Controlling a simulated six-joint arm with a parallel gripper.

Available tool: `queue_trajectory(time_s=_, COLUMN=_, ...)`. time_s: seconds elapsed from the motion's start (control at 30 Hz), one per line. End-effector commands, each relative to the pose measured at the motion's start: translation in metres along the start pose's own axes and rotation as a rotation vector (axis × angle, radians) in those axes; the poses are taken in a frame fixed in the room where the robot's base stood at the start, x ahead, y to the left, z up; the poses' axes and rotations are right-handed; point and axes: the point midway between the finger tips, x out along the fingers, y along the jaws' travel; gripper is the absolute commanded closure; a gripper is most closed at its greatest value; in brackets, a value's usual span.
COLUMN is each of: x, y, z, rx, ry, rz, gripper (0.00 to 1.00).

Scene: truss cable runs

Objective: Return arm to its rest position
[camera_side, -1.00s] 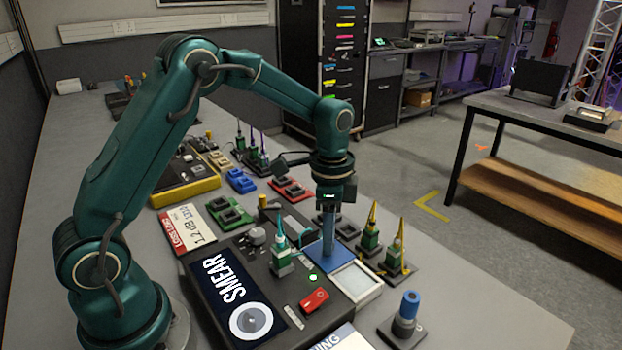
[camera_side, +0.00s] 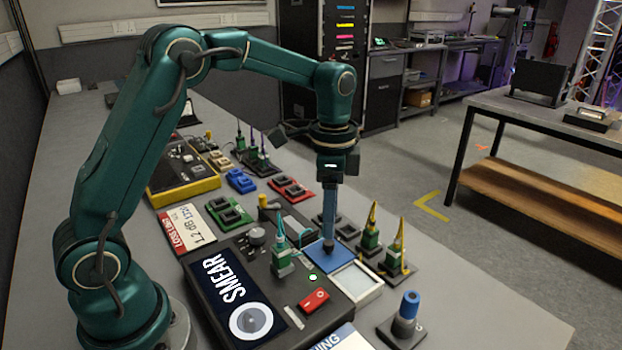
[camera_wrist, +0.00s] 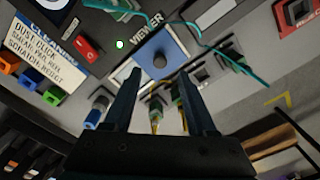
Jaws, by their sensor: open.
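My gripper (camera_side: 329,232) points straight down over the blue square plate (camera_side: 316,255) of the black viewer unit, with its fingertips just above a round dark knob (camera_side: 328,247). In the wrist view my gripper (camera_wrist: 158,78) shows two fingers spread apart with nothing between them. The knob (camera_wrist: 160,60) stands upright on the blue plate (camera_wrist: 172,47), ahead of the fingertips. My arm is bent high over the bench. The exact gap between fingertips and knob is hard to tell.
The viewer's screen (camera_side: 238,292) reads SMEAR. A teal-cabled connector (camera_side: 281,258) stands close left of the gripper; yellow-tipped connectors (camera_side: 396,255) stand to its right. A white-framed pad (camera_side: 355,283), red switch (camera_side: 314,299) and blue-capped cylinder (camera_side: 407,312) sit in front. Air above is clear.

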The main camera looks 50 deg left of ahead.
Motion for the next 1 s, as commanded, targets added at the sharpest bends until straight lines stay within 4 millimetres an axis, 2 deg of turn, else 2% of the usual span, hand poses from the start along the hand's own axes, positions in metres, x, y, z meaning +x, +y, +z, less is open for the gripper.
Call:
queue_trajectory(time_s=0.33, x=-0.004, y=0.000, z=0.000, rx=0.001, ry=0.003, rz=-0.003, gripper=0.43)
queue_trajectory(time_s=0.5, x=-0.034, y=0.003, z=-0.002, rx=0.009, ry=0.057, rz=-0.064, gripper=0.43)
queue_trajectory(time_s=0.73, x=-0.085, y=0.035, z=0.020, rx=-0.044, ry=0.161, rz=-0.167, gripper=0.43)
queue_trajectory(time_s=0.9, x=-0.104, y=0.066, z=0.043, rx=-0.158, ry=0.248, rz=-0.222, gripper=0.43)
queue_trajectory(time_s=1.0, x=-0.106, y=0.084, z=0.058, rx=-0.244, ry=0.301, rz=-0.244, gripper=0.43)
